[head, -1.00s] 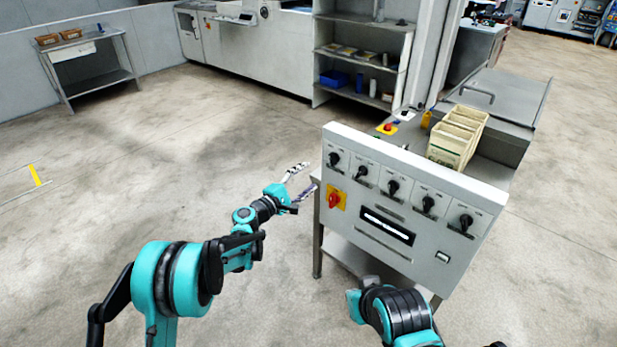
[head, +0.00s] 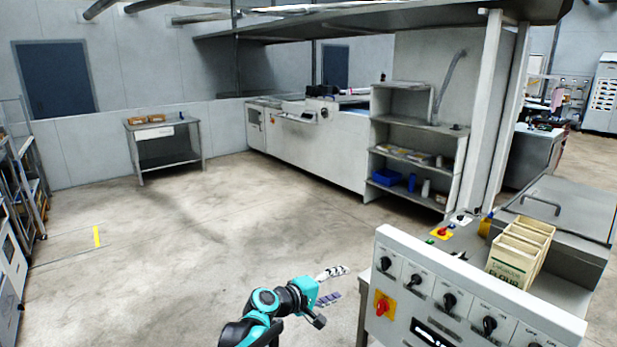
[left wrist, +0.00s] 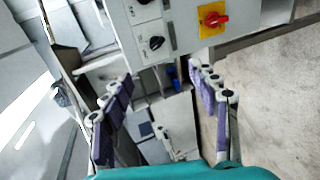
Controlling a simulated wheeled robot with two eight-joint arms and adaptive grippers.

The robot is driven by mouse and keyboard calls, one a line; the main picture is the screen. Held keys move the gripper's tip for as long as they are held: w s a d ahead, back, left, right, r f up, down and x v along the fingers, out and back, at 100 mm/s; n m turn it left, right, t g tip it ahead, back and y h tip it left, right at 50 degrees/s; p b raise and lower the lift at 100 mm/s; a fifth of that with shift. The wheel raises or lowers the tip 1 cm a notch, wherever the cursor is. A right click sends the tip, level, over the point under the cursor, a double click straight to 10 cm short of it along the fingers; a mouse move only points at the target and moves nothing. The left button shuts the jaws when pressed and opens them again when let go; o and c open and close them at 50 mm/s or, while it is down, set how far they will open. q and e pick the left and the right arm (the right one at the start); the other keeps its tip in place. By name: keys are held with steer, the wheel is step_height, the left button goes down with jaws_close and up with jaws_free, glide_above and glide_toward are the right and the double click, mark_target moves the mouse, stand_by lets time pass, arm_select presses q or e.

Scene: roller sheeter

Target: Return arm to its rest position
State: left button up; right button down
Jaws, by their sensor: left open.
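My left gripper (head: 331,285) is open and empty, in the lower middle of the head view, just left of the white control panel. In the left wrist view its two purple-padded fingers (left wrist: 165,110) stand wide apart with nothing between them. The control panel (head: 400,335) carries a row of black knobs and a red rotary switch (head: 382,306) on a yellow plate. The switch also shows in the left wrist view (left wrist: 213,19), above and beyond the fingers, apart from them. My right gripper is not in view.
Cream flour boxes (head: 515,262) stand on the machine behind the panel. A grey shelf (head: 420,160) and a long white machine (head: 310,150) stand at the back. A small table (head: 165,150) stands at the back left. The floor left of my arm is clear.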

arm_select(q)
steer(key=s+a+f+m+y, duration=0.2)
steer(key=s+a+y, duration=0.1)
steer(key=s+a, duration=0.5)
steer(key=s+a+f+m+g+y, duration=0.1)
steer(key=s+a+f+m+y, duration=0.1)
steer(key=s+a, duration=0.7)
steer(key=s+a+f+m+g+y, duration=0.1)
steer(key=s+a+f+m+y, duration=0.2)
steer(key=s, duration=1.3)
steer(key=a+y, duration=0.3)
steer(key=a, duration=0.3)
steer(key=shift+m, duration=0.3)
steer(key=shift+r, duration=0.1)
